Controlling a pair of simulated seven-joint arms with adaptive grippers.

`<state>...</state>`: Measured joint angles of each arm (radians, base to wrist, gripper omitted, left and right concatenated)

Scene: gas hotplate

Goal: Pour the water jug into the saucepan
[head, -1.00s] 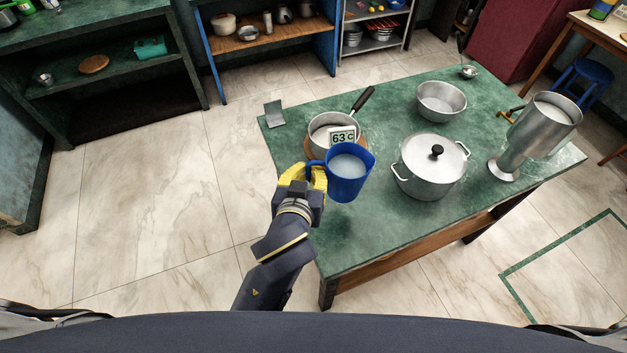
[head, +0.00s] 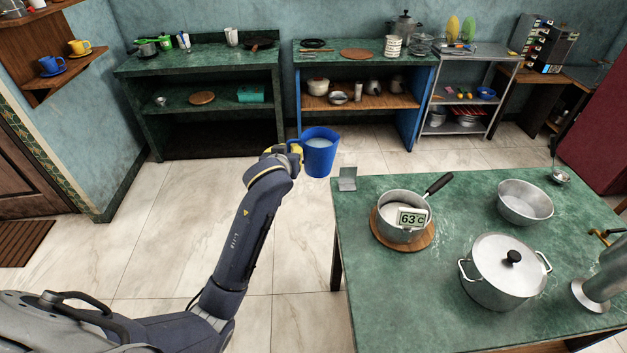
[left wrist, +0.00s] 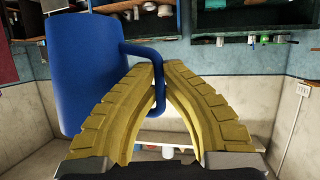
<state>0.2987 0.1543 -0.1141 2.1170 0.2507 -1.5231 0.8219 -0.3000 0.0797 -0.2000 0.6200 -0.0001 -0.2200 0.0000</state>
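The blue water jug (head: 320,152) is upright, with pale liquid inside, in the air left of the green table. My left gripper (head: 293,152) is shut on the jug's handle. In the left wrist view, the yellow fingers (left wrist: 160,95) close around the handle, with the jug (left wrist: 85,75) to their left. The saucepan (head: 392,203) stands on a round wooden board on the table, to the right of and below the jug in the head view. My right gripper is not in view.
A lidded pot (head: 505,275), a metal bowl (head: 525,200) and a tall metal vessel (head: 603,275) stand on the green table (head: 365,300). A small grey stand (head: 347,180) sits at its back left corner. Shelves line the wall; open floor lies left of the table.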

